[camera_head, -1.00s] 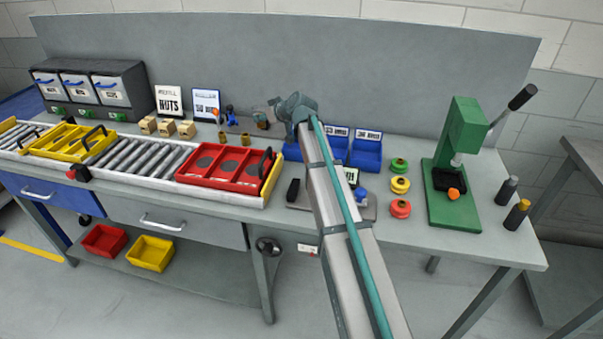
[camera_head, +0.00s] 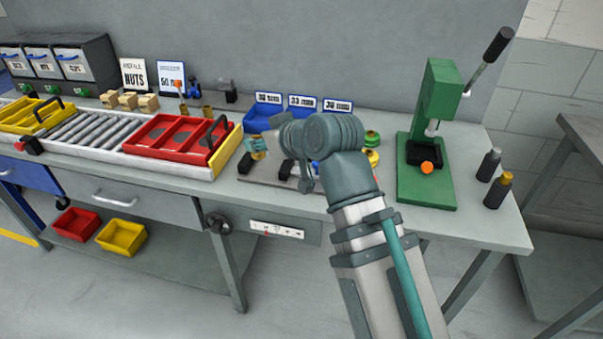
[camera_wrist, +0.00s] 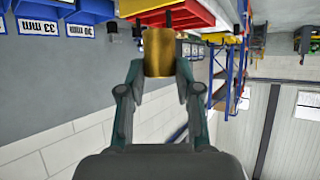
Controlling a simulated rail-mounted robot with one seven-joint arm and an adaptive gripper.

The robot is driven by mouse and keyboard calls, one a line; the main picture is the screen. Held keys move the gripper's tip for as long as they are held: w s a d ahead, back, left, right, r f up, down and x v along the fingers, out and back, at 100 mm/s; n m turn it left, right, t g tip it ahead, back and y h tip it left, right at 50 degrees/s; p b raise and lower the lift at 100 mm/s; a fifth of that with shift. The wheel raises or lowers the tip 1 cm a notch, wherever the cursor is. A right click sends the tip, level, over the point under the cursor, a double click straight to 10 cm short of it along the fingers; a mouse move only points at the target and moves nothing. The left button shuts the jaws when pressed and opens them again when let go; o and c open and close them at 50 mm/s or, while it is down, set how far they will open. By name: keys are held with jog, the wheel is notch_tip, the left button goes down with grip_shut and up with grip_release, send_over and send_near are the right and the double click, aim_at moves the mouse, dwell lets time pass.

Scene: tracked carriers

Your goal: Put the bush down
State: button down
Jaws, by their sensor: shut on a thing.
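My gripper (camera_wrist: 155,75) is shut on a brass-coloured cylindrical bush (camera_wrist: 158,52), seen in the wrist view between its two fingers. In the head view my gripper (camera_head: 258,148) is above the bench, right of the red tray (camera_head: 165,150) and in front of the blue bins. The bush is small and partly hidden by the fingers there. The grey plate (camera_head: 262,178) with dark blocks lies below and beside my gripper, partly hidden by my arm. I cannot tell any contact between the bush and what is below it.
Blue bins with size labels (camera_head: 268,112) stand behind. The roller conveyor (camera_head: 95,130) is at the left.

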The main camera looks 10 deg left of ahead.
jog(key=w+a+f+p, duration=0.1)
jog(key=w+f+p, duration=0.2)
jog(key=w+p, duration=0.1)
jog(key=w+a+f+p, duration=0.1)
jog(key=w+f+p, duration=0.3)
jog(key=p, duration=0.2)
jog(key=w+a+f+p, duration=0.1)
jog(key=w+f+p, duration=0.2)
jog(key=w+p, duration=0.1)
jog(key=shift+f+p, duration=0.2)
jog(key=shift+p, duration=0.7)
jog(key=shift+s+f+p, duration=0.1)
jog(key=shift+f+p, duration=0.45)
jog(key=shift+f, duration=0.95)
jog(key=shift+f+b, duration=0.2)
jog(key=shift+b, duration=0.1)
jog(key=c, duration=0.8)
grip_release()
jog(key=shift+r, duration=0.15)
